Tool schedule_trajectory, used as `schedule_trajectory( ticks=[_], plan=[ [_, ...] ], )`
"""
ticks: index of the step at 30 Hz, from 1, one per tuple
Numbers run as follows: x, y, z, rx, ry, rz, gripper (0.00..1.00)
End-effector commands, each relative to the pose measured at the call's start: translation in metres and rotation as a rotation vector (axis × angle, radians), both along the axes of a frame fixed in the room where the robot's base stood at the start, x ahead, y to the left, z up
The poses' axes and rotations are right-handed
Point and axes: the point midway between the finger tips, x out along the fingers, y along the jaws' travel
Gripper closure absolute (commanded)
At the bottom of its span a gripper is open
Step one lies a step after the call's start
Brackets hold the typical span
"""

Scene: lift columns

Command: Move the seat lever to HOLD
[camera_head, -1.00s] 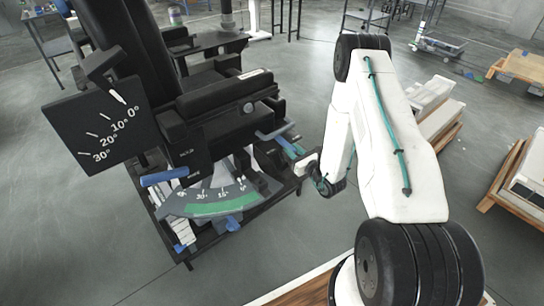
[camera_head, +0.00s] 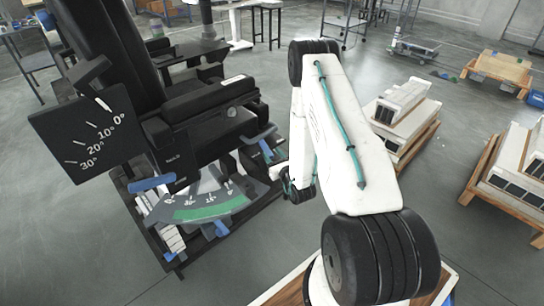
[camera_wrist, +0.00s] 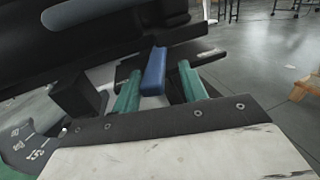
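The black seat (camera_head: 215,100) has a blue lever (camera_head: 150,183) on its left side, below small label text that seems to read HOLD. A second blue handle (camera_head: 258,135) is on the seat's right side. My gripper (camera_head: 270,152) is at that right handle. In the wrist view my gripper (camera_wrist: 160,88) has two teal fingers, open. A blue bar (camera_wrist: 153,72) shows between them, nearer the left finger, with a gap to the right one. I cannot tell whether a finger touches it.
A black angle panel (camera_head: 90,132) marked 0° to 30° is at the left. A grey scale with a green band (camera_head: 208,208) is below the seat. Pallets with white boxes (camera_head: 400,105) stand to the right. The floor between is clear.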

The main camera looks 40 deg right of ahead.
Motion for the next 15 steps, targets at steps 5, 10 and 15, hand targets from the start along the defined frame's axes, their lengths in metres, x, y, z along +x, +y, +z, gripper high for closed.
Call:
schedule_trajectory(
  ticks=[5,10,15],
  plan=[
    [0.0,0.002,0.0,0.0,0.001,0.003,0.55],
    [-0.002,0.002,-0.001,0.0,0.002,0.003,0.55],
    [-0.023,0.005,-0.001,0.002,0.005,0.001,0.55]
  ],
)
